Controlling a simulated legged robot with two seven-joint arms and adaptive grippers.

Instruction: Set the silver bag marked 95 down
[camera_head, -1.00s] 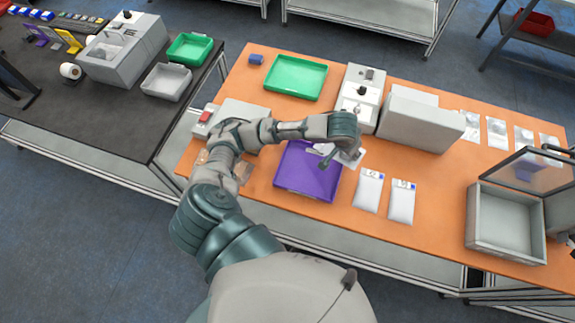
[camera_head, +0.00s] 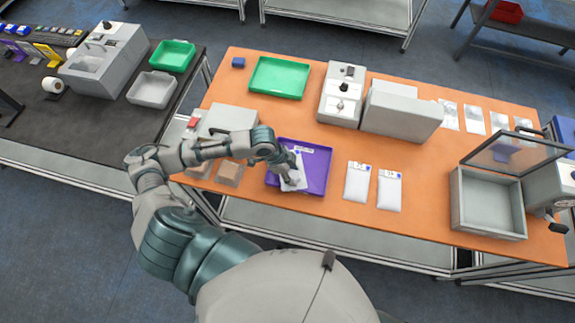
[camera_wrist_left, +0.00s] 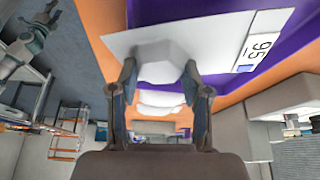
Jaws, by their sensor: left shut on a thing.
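My left gripper (camera_head: 289,180) is shut on the silver bag (camera_head: 297,173) over the purple tray (camera_head: 316,187). In the left wrist view the bag (camera_wrist_left: 205,42) is pale and flat, with a white label reading 95 at its right end. The fingertips (camera_wrist_left: 158,78) of my left gripper are on the bag's near edge there. The purple tray (camera_wrist_left: 165,10) shows behind the bag. I cannot tell whether the bag touches the tray floor. A grey jointed part, apparently of my right arm, shows at the upper left of the wrist view, its jaws unclear.
Two white bags (camera_head: 357,182) (camera_head: 389,190) lie right of the tray on the orange table (camera_head: 425,200). A green tray (camera_head: 279,77) and grey devices (camera_head: 402,110) stand behind. An open grey box (camera_head: 488,202) is at the right.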

